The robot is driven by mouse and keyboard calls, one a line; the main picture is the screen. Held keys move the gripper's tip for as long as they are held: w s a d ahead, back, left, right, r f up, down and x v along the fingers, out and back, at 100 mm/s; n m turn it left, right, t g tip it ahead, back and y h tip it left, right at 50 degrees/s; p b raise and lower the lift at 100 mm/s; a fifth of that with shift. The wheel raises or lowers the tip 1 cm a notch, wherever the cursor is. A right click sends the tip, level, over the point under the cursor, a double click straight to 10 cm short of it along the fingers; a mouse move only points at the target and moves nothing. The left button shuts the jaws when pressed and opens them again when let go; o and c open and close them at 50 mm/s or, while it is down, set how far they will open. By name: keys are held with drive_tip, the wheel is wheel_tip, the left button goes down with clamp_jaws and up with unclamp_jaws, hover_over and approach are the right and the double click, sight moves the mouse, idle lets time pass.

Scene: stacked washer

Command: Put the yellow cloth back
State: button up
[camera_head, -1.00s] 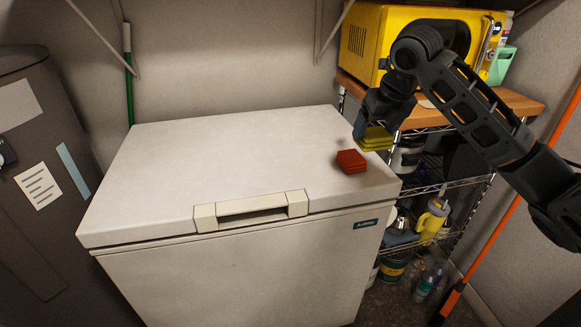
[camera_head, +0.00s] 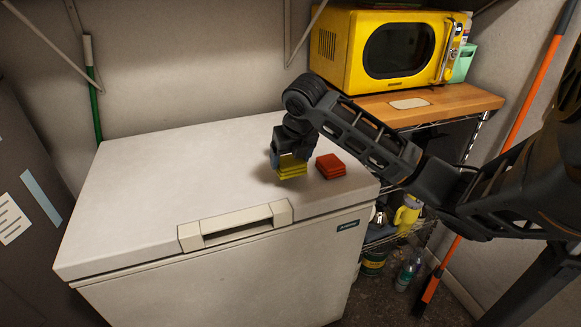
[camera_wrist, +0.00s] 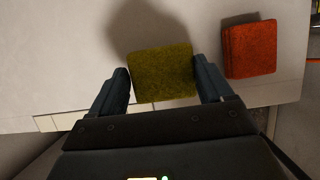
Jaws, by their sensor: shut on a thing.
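The yellow cloth (camera_head: 291,168) is a small folded stack held in my gripper (camera_head: 289,160), over the right part of the white chest freezer's lid (camera_head: 170,180). In the wrist view the yellow cloth (camera_wrist: 162,73) sits between the two fingers of my gripper (camera_wrist: 165,85), which are shut on its sides. A shadow falls on the lid beside it. I cannot tell for sure whether its underside touches the lid. A folded red cloth (camera_head: 330,166) lies on the lid just right of the yellow one, apart from it; it also shows in the wrist view (camera_wrist: 249,48).
A yellow microwave (camera_head: 385,50) stands on a wooden-topped wire shelf (camera_head: 450,103) at the back right. A pale flat item (camera_head: 409,104) lies on the wood. An orange pole (camera_head: 530,85) leans at the right. The lid's left part is clear.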

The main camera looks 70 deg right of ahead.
sight(292, 163)
drive_tip(key=shift+f+p, duration=0.35)
drive_tip(key=shift+f, duration=1.65)
drive_tip(key=o, duration=1.1)
drive_tip(key=shift+r, duration=0.1)
drive_tip(key=b+v, duration=0.1)
drive_tip(key=v, duration=1.1)
